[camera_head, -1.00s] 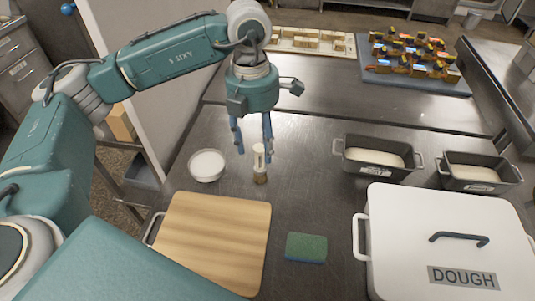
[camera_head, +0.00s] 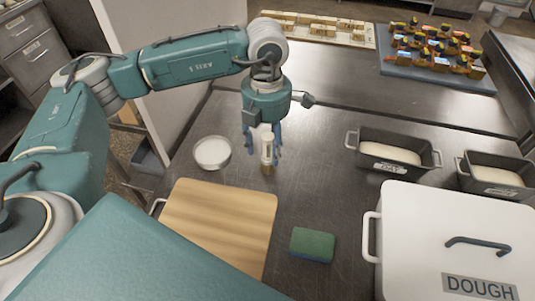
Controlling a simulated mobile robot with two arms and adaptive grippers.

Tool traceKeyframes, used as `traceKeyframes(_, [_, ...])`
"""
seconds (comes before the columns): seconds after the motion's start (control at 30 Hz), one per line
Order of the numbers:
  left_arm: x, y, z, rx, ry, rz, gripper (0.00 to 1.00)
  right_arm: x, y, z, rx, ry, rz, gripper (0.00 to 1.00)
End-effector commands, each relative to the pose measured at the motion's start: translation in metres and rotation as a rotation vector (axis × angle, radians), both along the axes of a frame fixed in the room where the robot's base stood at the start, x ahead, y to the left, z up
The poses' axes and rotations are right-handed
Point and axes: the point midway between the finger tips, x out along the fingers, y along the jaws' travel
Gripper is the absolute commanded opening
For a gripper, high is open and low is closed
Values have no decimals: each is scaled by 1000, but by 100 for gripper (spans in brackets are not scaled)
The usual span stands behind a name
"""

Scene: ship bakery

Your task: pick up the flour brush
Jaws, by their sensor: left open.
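The flour brush (camera_head: 267,152) stands upright on the steel table, with a pale handle and a brown lower end. My left gripper (camera_head: 264,148) comes down from above, its blue fingers on both sides of the brush's handle. The fingers are open, and I cannot tell whether either one touches the handle. The top of the brush lies up between the fingers, close under the gripper's body. My right gripper is not in view.
A white bowl (camera_head: 212,153) stands left of the brush. A wooden board (camera_head: 218,222) and a green sponge (camera_head: 312,245) lie nearer. Loaf tins (camera_head: 393,153) and a white dough box (camera_head: 455,235) stand to the right. Trays of small goods lie at the back.

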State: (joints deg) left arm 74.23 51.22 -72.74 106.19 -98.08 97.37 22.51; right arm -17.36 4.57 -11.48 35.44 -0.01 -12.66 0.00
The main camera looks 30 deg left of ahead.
Motion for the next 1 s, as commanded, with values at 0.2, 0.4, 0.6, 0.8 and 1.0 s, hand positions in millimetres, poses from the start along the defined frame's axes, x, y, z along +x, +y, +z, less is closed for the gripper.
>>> traceKeyframes(0.2, [-1,-1,-16,1,3,0,50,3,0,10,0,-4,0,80])
traceKeyframes(0.4, [0,-2,-47,1,3,1,50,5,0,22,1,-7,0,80])
traceKeyframes(0.6, [1,-2,-59,0,-1,0,50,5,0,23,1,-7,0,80])
traceKeyframes(0.8, [1,-2,-59,0,-1,0,40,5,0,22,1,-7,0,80])
traceKeyframes(1.0, [1,-2,-59,-1,-1,0,1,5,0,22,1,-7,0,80])
